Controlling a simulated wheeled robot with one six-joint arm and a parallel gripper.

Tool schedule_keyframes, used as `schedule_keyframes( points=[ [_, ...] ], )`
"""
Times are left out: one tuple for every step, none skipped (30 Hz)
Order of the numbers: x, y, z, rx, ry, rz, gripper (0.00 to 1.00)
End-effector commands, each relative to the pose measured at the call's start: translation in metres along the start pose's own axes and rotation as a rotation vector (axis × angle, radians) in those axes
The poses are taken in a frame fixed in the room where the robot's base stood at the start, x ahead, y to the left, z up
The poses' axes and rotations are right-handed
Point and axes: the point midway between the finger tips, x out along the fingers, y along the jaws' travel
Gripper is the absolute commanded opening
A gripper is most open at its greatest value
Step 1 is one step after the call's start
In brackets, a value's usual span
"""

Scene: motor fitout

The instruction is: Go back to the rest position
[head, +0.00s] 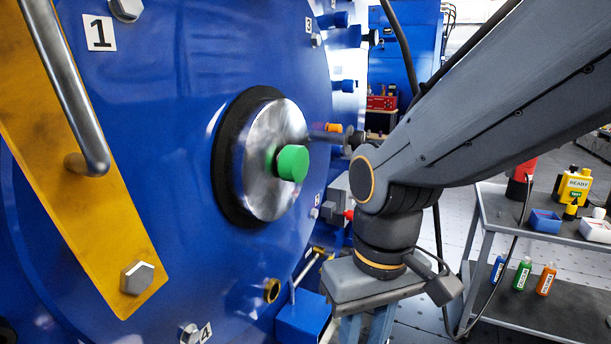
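My gripper (366,326) points down at the bottom centre, below my grey wrist. Its upper finger parts show with a narrow gap between them. The fingertips are cut off by the frame's bottom edge, so I cannot tell whether it is open or shut or holds anything. It is to the right of the large blue round motor end (180,180) and appears apart from it. A silver hub (262,185) with a green cap (292,163) sits at the centre of that blue face.
A yellow bar (75,150) with a metal handle (62,80) crosses the blue face at left. A grey cart (500,215) at right carries a yellow READY device (575,188), blue bins and several bottles. Grey floor (455,225) shows between motor and cart.

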Motion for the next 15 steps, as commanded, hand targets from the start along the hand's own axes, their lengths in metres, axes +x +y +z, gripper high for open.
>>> schedule_keyframes(
  points=[
    [-0.008, 0.003, 0.001, 0.014, -0.003, 0.001, 0.26],
    [-0.010, 0.004, 0.001, 0.019, -0.003, 0.002, 0.26],
    [-0.013, 0.006, 0.001, 0.026, -0.003, 0.003, 0.26],
    [-0.015, 0.007, 0.001, 0.032, -0.003, 0.004, 0.26],
    [-0.018, 0.008, 0.001, 0.037, -0.002, 0.005, 0.26],
    [-0.021, 0.010, 0.001, 0.044, -0.002, 0.006, 0.26],
    [-0.023, 0.012, 0.001, 0.050, -0.002, 0.007, 0.26],
    [-0.026, 0.013, 0.002, 0.057, -0.003, 0.008, 0.26],
    [-0.030, 0.016, 0.002, 0.065, -0.003, 0.009, 0.26],
    [-0.033, 0.017, 0.002, 0.072, -0.003, 0.010, 0.26],
    [-0.036, 0.019, 0.003, 0.079, -0.003, 0.011, 0.26],
    [-0.041, 0.022, 0.003, 0.090, -0.002, 0.013, 0.26],
    [-0.044, 0.024, 0.004, 0.098, -0.003, 0.014, 0.26],
    [-0.049, 0.027, 0.005, 0.108, -0.004, 0.015, 0.26],
    [-0.055, 0.031, 0.006, 0.122, -0.004, 0.017, 0.26]
  ],
)
